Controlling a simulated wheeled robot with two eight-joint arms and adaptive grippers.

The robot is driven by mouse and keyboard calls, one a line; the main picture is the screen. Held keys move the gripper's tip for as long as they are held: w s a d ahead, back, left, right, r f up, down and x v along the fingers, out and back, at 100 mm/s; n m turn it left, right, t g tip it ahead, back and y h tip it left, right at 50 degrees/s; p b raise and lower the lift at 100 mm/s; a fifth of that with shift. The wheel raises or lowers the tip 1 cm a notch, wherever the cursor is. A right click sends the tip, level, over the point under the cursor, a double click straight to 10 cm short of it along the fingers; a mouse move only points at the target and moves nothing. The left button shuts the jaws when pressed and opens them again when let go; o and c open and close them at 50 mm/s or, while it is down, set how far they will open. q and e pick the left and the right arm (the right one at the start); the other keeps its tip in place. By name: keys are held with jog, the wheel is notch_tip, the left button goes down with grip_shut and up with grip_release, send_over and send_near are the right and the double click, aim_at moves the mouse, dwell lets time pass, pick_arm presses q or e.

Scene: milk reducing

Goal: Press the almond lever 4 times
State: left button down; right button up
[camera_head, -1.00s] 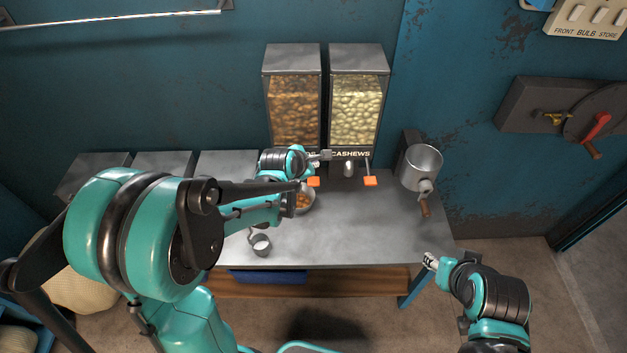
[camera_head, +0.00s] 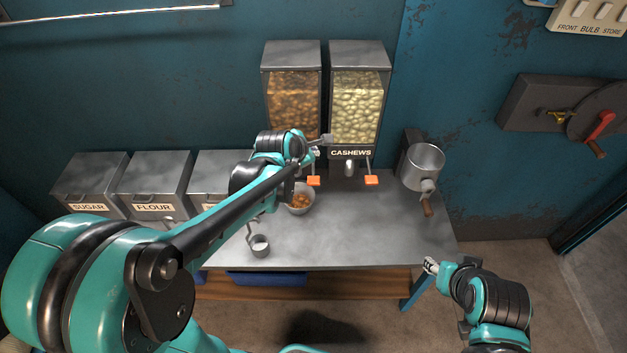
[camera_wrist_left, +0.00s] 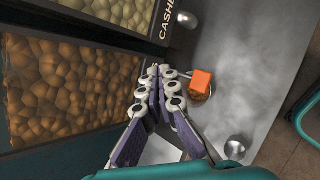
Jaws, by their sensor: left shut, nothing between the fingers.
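The almond dispenser (camera_head: 293,100) is the left hopper of brown nuts, against the back wall. Its lever ends in an orange tab (camera_head: 313,181), which also shows in the left wrist view (camera_wrist_left: 201,82). My left gripper (camera_head: 326,140) is shut and empty, in front of the dispenser and above the orange tab in the picture. In the left wrist view its closed fingers (camera_wrist_left: 157,78) lie left of the tab, with a visible gap. A bowl (camera_head: 300,209) with brown nuts stands below the dispenser. My right gripper (camera_head: 430,264) hangs at the lower right, too small to judge.
The cashew dispenser (camera_head: 357,100) stands directly right, with its own orange tab (camera_head: 371,180). A metal grinder (camera_head: 423,168) is at the table's right end. A small cup (camera_head: 260,246) stands near the front edge. Sugar (camera_head: 90,185) and flour (camera_head: 155,182) bins line the left.

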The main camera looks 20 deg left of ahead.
aim_at(313, 180)
pick_arm(q)
jog(key=shift+f, duration=0.15)
notch_tip(313, 180, down, 9)
jog(key=b, duration=0.7)
jog(key=shift+r, duration=0.2)
dwell(1.0)
jog(key=shift+f+b, duration=0.35)
jog(key=shift+b, duration=0.05)
jog(key=shift+f+b, duration=1)
jog(key=shift+f, duration=0.3)
dwell(1.0)
jog(key=shift+r, duration=0.1)
jog(key=shift+r+p, duration=1.4)
jog(key=shift+r, duration=0.2)
